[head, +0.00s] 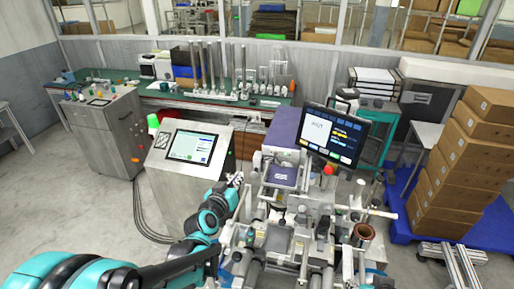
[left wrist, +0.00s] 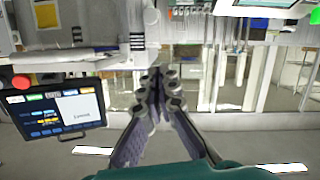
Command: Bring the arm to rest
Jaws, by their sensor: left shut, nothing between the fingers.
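My left arm comes in from the lower left of the head view, bends, and ends with my left gripper (head: 237,181) beside the left side of the film machine (head: 283,174). In the left wrist view the left gripper (left wrist: 156,90) has its fingertips together with nothing between them. The machine's rollers and frame fill the lower middle of the head view. A brown roll (head: 365,234) sits at its right side. My right gripper does not show.
A grey console (head: 187,165) with a screen stands left of the gripper. A monitor (head: 333,135) stands above the machine, with a red button (head: 328,169) near it. Stacked cartons (head: 464,150) stand on a blue pallet (head: 400,215) at right. Open floor (head: 75,205) lies at left.

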